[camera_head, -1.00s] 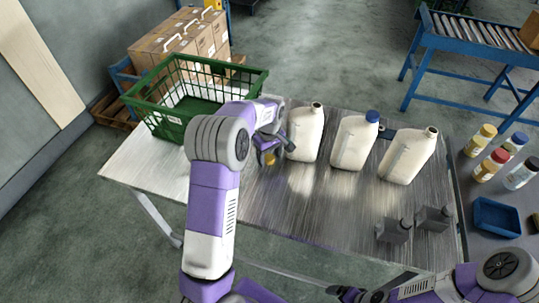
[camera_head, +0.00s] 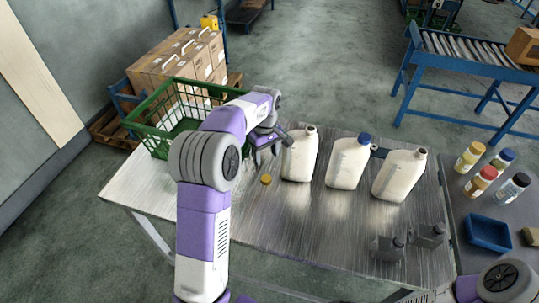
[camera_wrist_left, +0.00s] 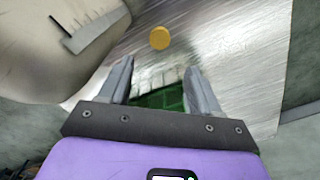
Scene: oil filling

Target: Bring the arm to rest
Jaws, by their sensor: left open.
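My left arm reaches over the metal table (camera_head: 290,218). My left gripper (camera_head: 272,146) is open and empty above the table, close to the left white jug (camera_head: 299,158), which has no cap on it. In the left wrist view the two fingers (camera_wrist_left: 160,85) stand apart with nothing between them. A yellow cap (camera_head: 266,179) lies on the table in front of that jug; it also shows in the left wrist view (camera_wrist_left: 159,38), beyond the fingertips. My right gripper is not visible; only part of my right arm shows at the lower right.
A green basket (camera_head: 150,140) stands at the table's back left. A blue-capped jug (camera_head: 347,165) and another jug (camera_head: 398,177) stand to the right. Two small grey containers (camera_head: 388,248) sit near the front right. A side table holds several bottles and a blue tray (camera_head: 487,235).

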